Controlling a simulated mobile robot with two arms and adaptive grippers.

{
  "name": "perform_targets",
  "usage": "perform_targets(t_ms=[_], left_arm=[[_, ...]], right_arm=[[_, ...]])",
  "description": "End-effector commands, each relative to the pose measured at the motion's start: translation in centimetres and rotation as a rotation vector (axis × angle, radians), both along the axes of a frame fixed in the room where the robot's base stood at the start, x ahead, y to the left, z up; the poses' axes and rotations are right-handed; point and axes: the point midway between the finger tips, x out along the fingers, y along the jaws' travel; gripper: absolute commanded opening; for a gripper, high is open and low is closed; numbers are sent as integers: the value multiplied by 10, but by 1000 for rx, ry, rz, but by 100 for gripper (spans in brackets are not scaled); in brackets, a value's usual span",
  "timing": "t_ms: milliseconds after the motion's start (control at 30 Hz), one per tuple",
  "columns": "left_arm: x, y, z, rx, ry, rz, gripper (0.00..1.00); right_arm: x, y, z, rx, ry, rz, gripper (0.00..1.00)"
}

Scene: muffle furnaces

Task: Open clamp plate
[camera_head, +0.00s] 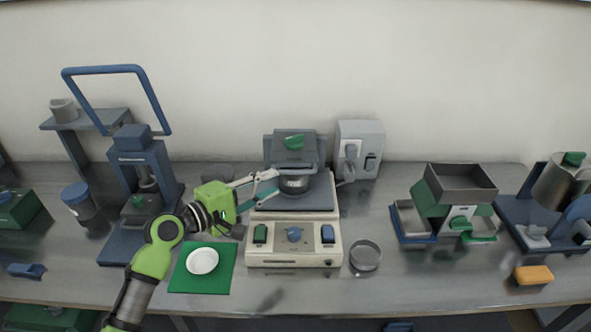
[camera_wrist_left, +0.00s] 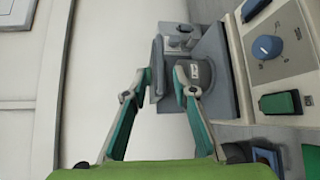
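A beige device (camera_head: 294,252) stands in the middle of the bench, with a dark grey round pot (camera_head: 295,184) on its blue-grey top. A dark clamp plate (camera_head: 306,155) with a green knob (camera_head: 294,142) sits above the pot. My left gripper (camera_head: 276,181) reaches in from the left, its fingertips beside the pot and below the plate. In the left wrist view the gripper (camera_wrist_left: 161,76) has a gap between its fingers, with the pot (camera_wrist_left: 200,75) just beyond. I cannot tell whether a fingertip touches the device. My right gripper is not in view.
A green mat (camera_head: 222,278) with a white dish (camera_head: 202,261) lies left of the device. A round glass dish (camera_head: 366,256) lies to its right. A blue press (camera_head: 145,185) stands left, and a grey box (camera_head: 360,148) stands behind right.

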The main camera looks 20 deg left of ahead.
Motion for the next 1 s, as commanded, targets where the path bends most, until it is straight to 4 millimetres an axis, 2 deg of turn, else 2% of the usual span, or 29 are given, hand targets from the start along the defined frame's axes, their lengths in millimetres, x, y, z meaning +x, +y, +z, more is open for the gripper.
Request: perform_targets(t_ms=[200,400,600,900,1000], left_arm=[[42,-25,-4,-1,0,-2,26],[70,-40,-10,2,0,-1,26],[82,-47,-13,3,-1,-1,26],[83,-48,-14,4,0,-1,26],[83,-48,-14,5,1,-1,0]], right_arm=[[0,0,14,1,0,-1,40],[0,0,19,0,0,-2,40],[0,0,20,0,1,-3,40],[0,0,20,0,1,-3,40],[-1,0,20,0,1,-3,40]])
